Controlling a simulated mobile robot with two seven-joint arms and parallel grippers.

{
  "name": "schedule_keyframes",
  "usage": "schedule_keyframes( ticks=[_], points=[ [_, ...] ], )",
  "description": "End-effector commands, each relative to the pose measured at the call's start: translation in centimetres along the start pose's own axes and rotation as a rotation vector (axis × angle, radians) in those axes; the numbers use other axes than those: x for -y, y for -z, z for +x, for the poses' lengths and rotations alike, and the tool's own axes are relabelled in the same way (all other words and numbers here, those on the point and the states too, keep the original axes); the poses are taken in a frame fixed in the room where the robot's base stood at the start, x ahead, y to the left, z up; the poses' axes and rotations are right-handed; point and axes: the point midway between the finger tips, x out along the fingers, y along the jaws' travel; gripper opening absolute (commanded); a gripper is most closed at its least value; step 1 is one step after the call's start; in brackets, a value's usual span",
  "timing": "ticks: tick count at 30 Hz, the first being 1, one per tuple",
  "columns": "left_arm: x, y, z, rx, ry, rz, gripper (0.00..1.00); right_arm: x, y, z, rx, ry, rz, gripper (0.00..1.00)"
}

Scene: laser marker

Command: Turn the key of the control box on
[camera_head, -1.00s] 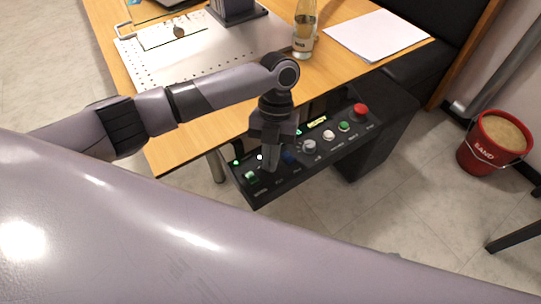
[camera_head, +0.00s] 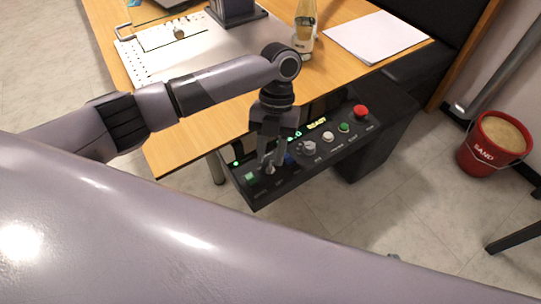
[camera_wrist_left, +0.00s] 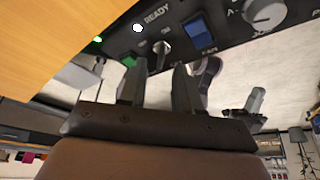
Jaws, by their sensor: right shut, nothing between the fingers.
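The control box (camera_head: 330,150) is a dark panel under the table's front edge, with a row of coloured controls. In the left wrist view its metallic key (camera_wrist_left: 162,49) stands between the green switch (camera_wrist_left: 129,61) and the blue switch (camera_wrist_left: 198,37). My left gripper (camera_head: 268,164) hangs over the left part of the box. In the left wrist view its two fingers (camera_wrist_left: 157,70) are apart and empty, with the key just beyond and between the tips. In the head view the fingers largely hide the key. My right gripper cannot be made out.
A red emergency button (camera_head: 361,110), green and white buttons and a grey knob (camera_head: 309,146) line the box's right side. A bottle (camera_head: 304,35) and paper (camera_head: 375,36) are on the table (camera_head: 205,125). A red sand bucket (camera_head: 492,145) stands on the floor.

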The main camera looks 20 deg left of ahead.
Motion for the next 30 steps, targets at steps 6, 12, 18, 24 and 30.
schedule_keyframes(
  ticks=[6, 12, 18, 24, 30],
  points=[
    [0.1, 0.0, -3.7, 0.002, 0.001, 0.000, 0.33, 0.0, 0.1, -0.1, -0.001, -0.001, -0.001, 0.00],
    [0.0, 0.0, -5.2, 0.000, 0.000, 0.001, 0.33, -0.1, 0.1, -0.1, -0.001, -0.001, -0.005, 0.00],
    [0.0, 0.0, -5.2, -0.001, -0.001, 0.001, 0.33, -0.2, 0.0, -0.1, 0.001, -0.001, -0.011, 0.00],
    [0.0, 0.0, -5.2, -0.001, -0.001, 0.001, 0.33, -0.3, 0.0, -0.1, 0.001, -0.001, -0.011, 0.00],
    [0.0, 0.0, -5.2, -0.001, -0.001, 0.001, 0.33, -0.3, -0.1, -0.1, 0.001, -0.002, -0.011, 0.00]
  ],
)
